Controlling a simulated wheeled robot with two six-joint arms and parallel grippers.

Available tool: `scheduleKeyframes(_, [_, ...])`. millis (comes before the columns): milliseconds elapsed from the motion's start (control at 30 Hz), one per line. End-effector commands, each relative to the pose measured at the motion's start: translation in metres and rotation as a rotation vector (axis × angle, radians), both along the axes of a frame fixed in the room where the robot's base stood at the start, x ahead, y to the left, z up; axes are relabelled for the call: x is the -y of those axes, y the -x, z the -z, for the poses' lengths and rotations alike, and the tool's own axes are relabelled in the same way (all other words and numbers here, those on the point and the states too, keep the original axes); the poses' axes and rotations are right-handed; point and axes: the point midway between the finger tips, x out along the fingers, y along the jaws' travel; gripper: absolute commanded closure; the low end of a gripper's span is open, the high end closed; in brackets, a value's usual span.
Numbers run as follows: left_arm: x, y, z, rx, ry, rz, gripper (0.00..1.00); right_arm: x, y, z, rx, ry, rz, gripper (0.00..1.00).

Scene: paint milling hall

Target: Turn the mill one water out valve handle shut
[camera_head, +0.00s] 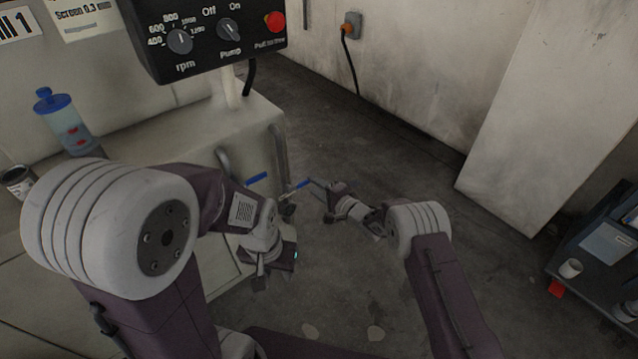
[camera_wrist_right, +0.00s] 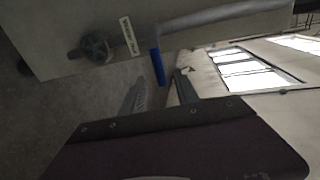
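Two blue lever handles show in the head view beside the mill's lower side. One blue handle (camera_head: 257,178) is at the left; the other blue handle (camera_head: 303,184) is close to my right gripper (camera_head: 319,199). In the right wrist view one blue handle (camera_wrist_right: 157,67) lies just beyond the gap between the fingers of my right gripper (camera_wrist_right: 158,88). These fingers are apart, and I see nothing held. A small white label (camera_wrist_right: 130,37), too blurred to read, is left of the handle. My left gripper (camera_head: 260,275) hangs low, away from both handles; its finger gap is unclear.
The mill body (camera_head: 200,125) carries a black control panel (camera_head: 215,35). A blue-capped clear bottle (camera_head: 66,122) and a small can (camera_head: 18,181) stand on it at the left. A dark cart (camera_head: 600,250) is at the right. The floor between is mostly clear.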

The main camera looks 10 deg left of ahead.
Motion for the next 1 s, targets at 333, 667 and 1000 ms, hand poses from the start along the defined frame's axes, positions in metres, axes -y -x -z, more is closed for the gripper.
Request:
scheduleKeyframes(333, [0.000,0.001,0.062,-0.003,0.000,0.000,0.64,0.013,0.010,0.001,0.006,-0.004,-0.001,0.63])
scheduleKeyframes(667, [0.000,0.001,0.060,-0.003,0.000,0.000,0.64,0.014,0.011,-0.002,0.004,-0.003,-0.001,0.63])
scheduleKeyframes(1000, [0.000,0.001,0.060,-0.003,0.000,0.000,0.64,0.038,-0.013,-0.053,0.081,-0.030,0.047,0.63])
